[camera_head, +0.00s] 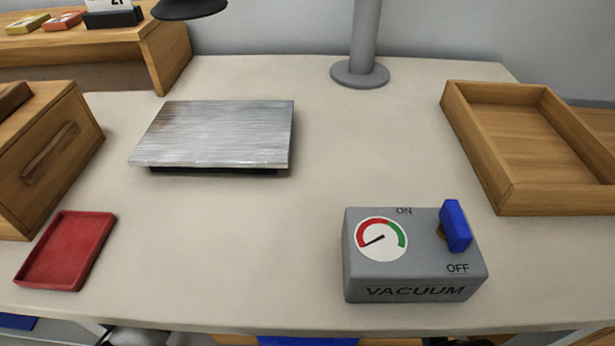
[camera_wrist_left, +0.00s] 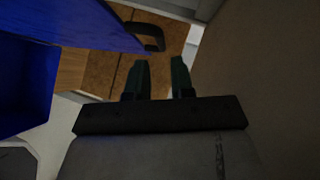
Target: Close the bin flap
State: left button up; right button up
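In the left wrist view, a blue panel (camera_wrist_left: 75,22) with a dark curved handle (camera_wrist_left: 150,32) fills the upper left; it looks like the bin flap and stands out at an angle. A darker blue box-like part (camera_wrist_left: 22,85), apparently the bin, lies below it at the left edge. My left gripper (camera_wrist_left: 160,66) is open, its two fingers apart with nothing between them. The handle is just ahead of the fingertips, apart from them as far as I can tell. My right gripper is not in view.
On the pale table (camera_head: 240,245) are a grey vacuum box (camera_head: 415,255) with a blue knob, a metal plate (camera_head: 215,130), a red tray (camera_head: 65,250), a wooden tray (camera_head: 530,140) and a grey post (camera_head: 362,50). A brown surface (camera_wrist_left: 275,70) lies right of the left gripper.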

pick_arm(q)
jog(key=x, duration=0.7)
jog(key=shift+w+d+f+b, duration=0.1)
jog(key=shift+w+d+b, duration=0.05)
jog(key=shift+b, duration=0.15)
grip_shut()
